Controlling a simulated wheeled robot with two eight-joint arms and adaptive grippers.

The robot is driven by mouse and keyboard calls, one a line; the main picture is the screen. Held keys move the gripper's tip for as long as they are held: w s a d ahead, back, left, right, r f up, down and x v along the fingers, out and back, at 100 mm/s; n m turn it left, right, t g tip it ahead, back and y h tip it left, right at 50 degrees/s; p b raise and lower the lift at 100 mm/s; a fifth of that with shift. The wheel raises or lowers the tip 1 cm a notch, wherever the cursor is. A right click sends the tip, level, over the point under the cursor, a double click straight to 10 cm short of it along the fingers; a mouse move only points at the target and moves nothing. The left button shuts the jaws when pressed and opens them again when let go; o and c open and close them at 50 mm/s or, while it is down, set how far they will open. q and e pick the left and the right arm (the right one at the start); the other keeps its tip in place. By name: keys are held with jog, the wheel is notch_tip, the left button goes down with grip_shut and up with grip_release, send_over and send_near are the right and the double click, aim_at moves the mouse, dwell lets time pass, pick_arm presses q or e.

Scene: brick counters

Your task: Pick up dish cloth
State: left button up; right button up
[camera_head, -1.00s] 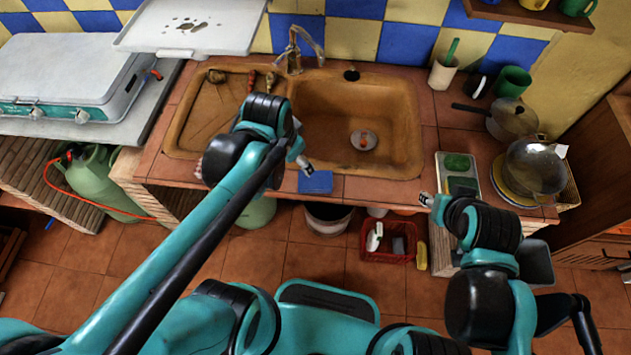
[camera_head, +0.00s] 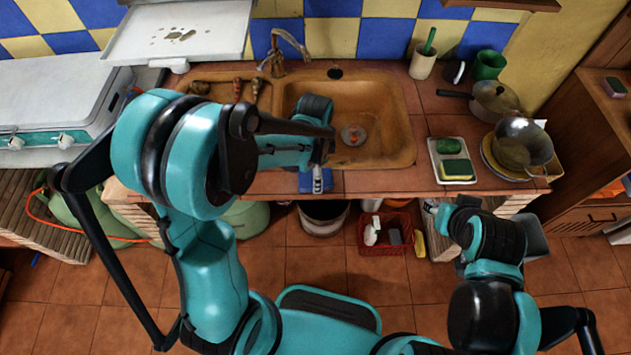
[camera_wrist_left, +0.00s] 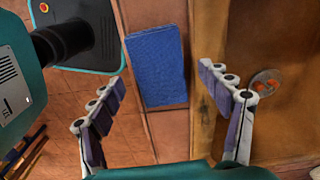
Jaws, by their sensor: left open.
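The dish cloth is a flat blue rectangle (camera_head: 304,184) at the front edge of the tiled counter, in front of the sink. My left gripper (camera_head: 317,181) is over it and hides part of it in the head view. In the left wrist view the cloth (camera_wrist_left: 157,60) lies between and beyond the spread fingers of my left gripper (camera_wrist_left: 160,78), which is open and empty. My right gripper (camera_head: 430,206) is low at the counter's front right, away from the cloth; its fingers are too small and hidden to read.
The brown sink (camera_head: 385,125) with its tap (camera_head: 280,50) lies behind the cloth. A white tray (camera_head: 435,172) with sponges stands to the right, beside a pan and a wok (camera_head: 525,150). A red basket (camera_head: 385,245) is on the floor below.

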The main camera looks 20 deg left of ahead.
pick_arm(q)
notch_tip(320, 180, down, 2)
jog(key=shift+f, duration=0.15)
jog(key=c, duration=1.2)
jog(key=shift+o, duration=0.2)
